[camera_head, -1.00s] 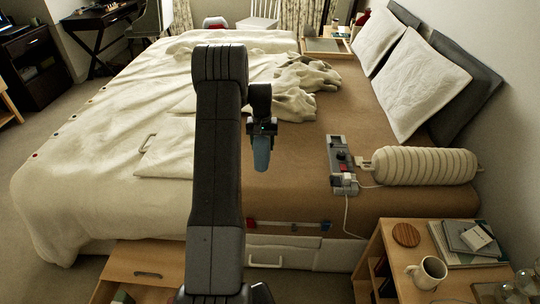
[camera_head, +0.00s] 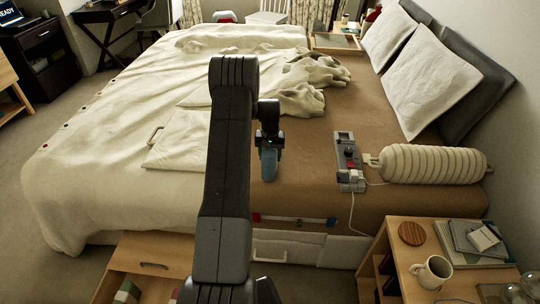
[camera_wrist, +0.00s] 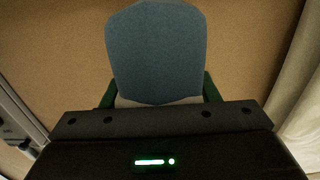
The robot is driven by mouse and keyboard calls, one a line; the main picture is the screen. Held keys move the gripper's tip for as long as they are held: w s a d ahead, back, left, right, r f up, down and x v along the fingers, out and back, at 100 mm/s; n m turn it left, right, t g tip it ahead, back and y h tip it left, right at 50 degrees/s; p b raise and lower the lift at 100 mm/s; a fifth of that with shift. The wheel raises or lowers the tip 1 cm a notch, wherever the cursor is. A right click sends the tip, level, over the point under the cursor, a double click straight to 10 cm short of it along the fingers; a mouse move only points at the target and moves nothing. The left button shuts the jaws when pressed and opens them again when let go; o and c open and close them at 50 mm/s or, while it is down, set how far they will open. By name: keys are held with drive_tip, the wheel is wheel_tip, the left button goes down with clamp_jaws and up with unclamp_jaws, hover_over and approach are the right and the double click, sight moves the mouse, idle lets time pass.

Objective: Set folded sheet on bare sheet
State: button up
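My gripper (camera_head: 268,139) hangs over the near part of the bed, to the right of my dark arm. Its green fingers (camera_wrist: 158,92) flank a rounded blue-grey piece, apparently the folded sheet (camera_wrist: 157,48), which also shows below the gripper in the head view (camera_head: 268,165). The gripper looks shut on it. The brown bare sheet (camera_head: 310,185) covers the right part of the bed and fills the background of the wrist view (camera_wrist: 50,55). The piece appears above this sheet; the gap is unclear.
A cream cover (camera_head: 90,150) spreads over the left, bunched at its edge (camera_head: 315,80). A control strip (camera_head: 348,160) with a cable and a ribbed bolster (camera_head: 430,163) lie at right. White pillows (camera_head: 428,90) stand behind. A nightstand (camera_head: 395,245) holds a mug (camera_head: 432,272).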

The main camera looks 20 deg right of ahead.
drive_tip(key=o, duration=0.3)
drive_tip(key=shift+o, duration=0.2)
drive_tip(key=shift+r, duration=0.15)
wheel_tip(320, 180, up, 12)
drive_tip(key=shift+r, duration=0.1)
